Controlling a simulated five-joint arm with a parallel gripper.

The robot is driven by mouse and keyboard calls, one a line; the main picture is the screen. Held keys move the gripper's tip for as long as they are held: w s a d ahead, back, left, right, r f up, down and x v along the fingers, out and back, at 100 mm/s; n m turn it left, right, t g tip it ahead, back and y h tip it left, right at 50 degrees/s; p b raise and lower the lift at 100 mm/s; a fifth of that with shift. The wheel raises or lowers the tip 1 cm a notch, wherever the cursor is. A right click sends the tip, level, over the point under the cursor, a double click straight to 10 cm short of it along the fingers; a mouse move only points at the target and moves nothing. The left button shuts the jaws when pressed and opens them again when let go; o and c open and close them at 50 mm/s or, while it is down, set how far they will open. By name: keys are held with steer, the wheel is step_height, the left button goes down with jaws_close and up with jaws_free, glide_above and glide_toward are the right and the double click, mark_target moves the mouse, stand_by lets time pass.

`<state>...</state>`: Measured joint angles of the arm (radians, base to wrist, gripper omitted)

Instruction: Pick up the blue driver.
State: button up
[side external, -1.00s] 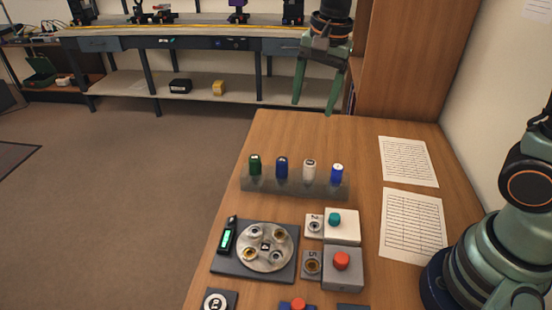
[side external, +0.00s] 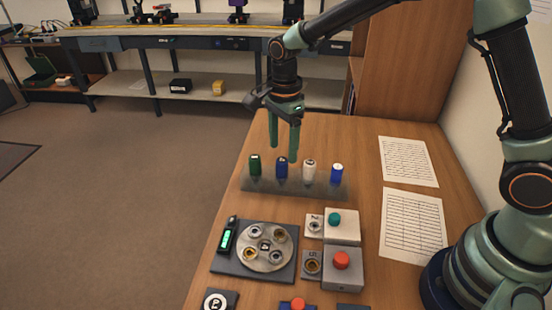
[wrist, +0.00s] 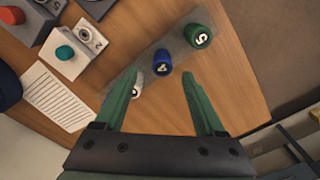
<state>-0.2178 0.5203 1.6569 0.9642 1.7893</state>
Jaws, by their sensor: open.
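A dark blue driver (side external: 282,168) stands upright in a grey translucent rack (side external: 300,188), between a green driver (side external: 255,165) and a white driver (side external: 309,170). A brighter blue driver with a white top (side external: 337,174) stands at the rack's right end. In the wrist view, the dark blue driver (wrist: 162,63) shows a number 4 and lies just beyond the fingertips, between their lines. My gripper (side external: 283,152) is open and empty above the rack; its fingers (wrist: 161,77) show either side of the blue driver's line. The white driver is partly hidden behind the left finger in the wrist view.
A grey base with a round tray (side external: 265,262) stands in front of the rack. Boxes with a teal knob (side external: 342,230) and a red knob (side external: 343,275) are right of it. Paper sheets (side external: 413,225) lie at right. The table behind the rack is clear.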

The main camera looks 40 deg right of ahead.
mark_target(282, 160)
steer(key=shift+w+f, duration=0.2)
steer(key=shift+f, duration=2.5)
jaws_close()
